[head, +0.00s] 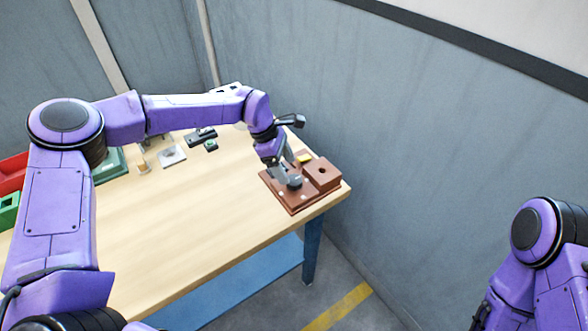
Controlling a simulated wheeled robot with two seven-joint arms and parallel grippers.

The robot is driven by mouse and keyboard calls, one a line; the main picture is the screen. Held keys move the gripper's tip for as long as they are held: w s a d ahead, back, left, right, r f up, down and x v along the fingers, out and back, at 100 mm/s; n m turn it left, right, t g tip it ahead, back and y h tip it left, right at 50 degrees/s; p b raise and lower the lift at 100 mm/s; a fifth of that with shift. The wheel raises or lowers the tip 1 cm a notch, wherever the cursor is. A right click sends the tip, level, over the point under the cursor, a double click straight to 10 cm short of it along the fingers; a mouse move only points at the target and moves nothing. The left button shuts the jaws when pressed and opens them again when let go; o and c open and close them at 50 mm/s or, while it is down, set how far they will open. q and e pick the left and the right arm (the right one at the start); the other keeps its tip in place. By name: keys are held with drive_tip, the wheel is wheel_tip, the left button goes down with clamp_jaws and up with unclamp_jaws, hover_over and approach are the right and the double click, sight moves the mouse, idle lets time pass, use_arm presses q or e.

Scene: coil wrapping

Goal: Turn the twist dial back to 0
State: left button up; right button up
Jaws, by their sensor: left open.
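The brown fixture (299,204) sits at the right end of the wooden table. A dark round knob, which looks like the twist dial (294,182), is on its left part. My left gripper (288,176) is open and points down right at the knob. Whether its fingers touch the knob, I cannot tell. The dial's marks are too small to read. My right arm (545,255) is at the lower right, away from the table, and its gripper is out of view.
A raised brown block (322,173) with a hole stands on the fixture's right, and a small yellow piece (305,158) lies behind. A grey plate (172,156) and small dark parts lie at the table's back. Red (13,173) and green bins (8,211) stand far left. The table's middle is clear.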

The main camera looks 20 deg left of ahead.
sight(294, 178)
use_arm(q)
drive_tip(key=x, duration=0.1)
drive_tip(key=p+x, duration=0.1)
drive_tip(key=shift+s+d+f, duration=0.25)
drive_tip(key=shift+s+f, duration=0.05)
drive_tip(key=shift+f, duration=0.05)
drive_tip(key=w+f, duration=0.1)
drive_tip(key=f, duration=0.1)
drive_tip(key=shift+w+d+f, duration=0.3)
drive_tip(key=shift+w+f, duration=0.1)
drive_tip(key=shift+s+r, duration=0.25)
drive_tip(key=shift+s, duration=0.1)
drive_tip(key=shift+c, duration=0.3)
drive_tip(key=shift+s+r, duration=0.1)
drive_tip(key=c, duration=1)
use_arm(e)
wheel_tip(294, 178, up, 2)
drive_tip(key=shift+s+a, duration=0.1)
